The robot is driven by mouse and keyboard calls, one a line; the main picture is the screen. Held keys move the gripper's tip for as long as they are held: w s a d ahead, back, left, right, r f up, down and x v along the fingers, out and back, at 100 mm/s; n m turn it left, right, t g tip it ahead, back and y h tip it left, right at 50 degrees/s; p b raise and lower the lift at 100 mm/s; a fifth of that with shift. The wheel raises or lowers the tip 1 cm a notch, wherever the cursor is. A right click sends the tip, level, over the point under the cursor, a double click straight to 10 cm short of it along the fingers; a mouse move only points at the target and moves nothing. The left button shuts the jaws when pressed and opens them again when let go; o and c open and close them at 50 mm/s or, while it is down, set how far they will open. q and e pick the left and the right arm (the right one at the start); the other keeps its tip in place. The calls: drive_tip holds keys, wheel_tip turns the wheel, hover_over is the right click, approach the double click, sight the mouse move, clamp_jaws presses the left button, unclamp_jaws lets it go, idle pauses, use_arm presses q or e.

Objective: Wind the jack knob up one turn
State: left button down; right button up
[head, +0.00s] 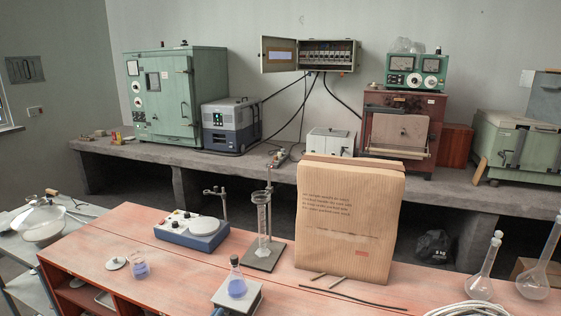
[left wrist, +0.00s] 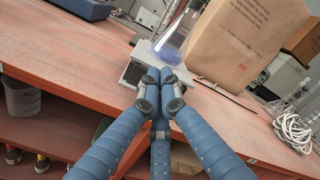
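The lab jack (head: 238,298) stands near the front edge of the red bench, with a conical flask (head: 237,284) of blue liquid on its plate. The jack (left wrist: 134,74) and the flask (left wrist: 172,42) also show in the left wrist view, just past my fingertips. My left gripper (left wrist: 160,76) has its blue fingers drawn together, and nothing shows between the tips. They cover part of the jack's near side. I cannot make out the knob or tell whether the fingers touch it. My right gripper is not in view.
A stirrer hotplate (head: 192,230), a stand with a glass cylinder (head: 263,225) and a tall cardboard package (head: 350,220) stand behind the jack. A small beaker (head: 140,270) is to its left. Thin rods (head: 328,283) and coiled white tubing (head: 468,309) lie to the right.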

use_arm(q)
drive_tip(key=v, duration=0.6)
drive_tip(key=shift+a, duration=0.2)
drive_tip(key=shift+f, duration=0.15)
